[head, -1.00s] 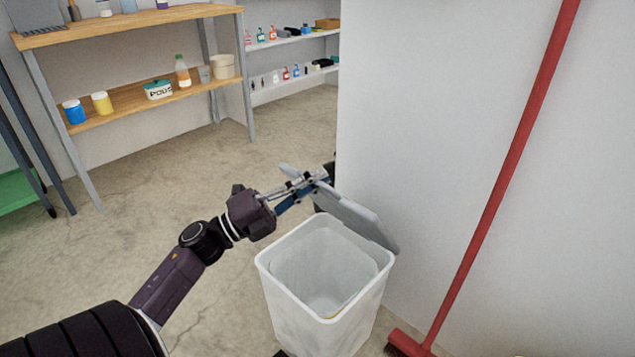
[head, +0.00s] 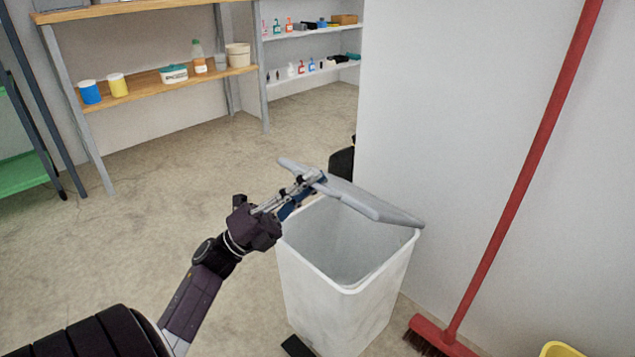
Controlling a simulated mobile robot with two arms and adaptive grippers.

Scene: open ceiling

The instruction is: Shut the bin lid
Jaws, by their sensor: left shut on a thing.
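The white bin (head: 345,285) stands on the floor by the wall, its top partly uncovered. Its grey lid (head: 365,201) is tilted over the back of the opening, joined near the bin's right rear side. My left gripper (head: 312,183) is shut on the lid near its left end, above the bin's rear left rim. The inside of the bin shows in front of the lid and looks empty. A dark pedal (head: 297,346) sticks out at the bin's foot. My right gripper is not in view.
A red broom (head: 515,190) leans on the wall right of the bin. A yellow object (head: 562,349) shows at the bottom right edge. A wooden shelf (head: 150,88) with tubs stands at the back left. The floor left of the bin is clear.

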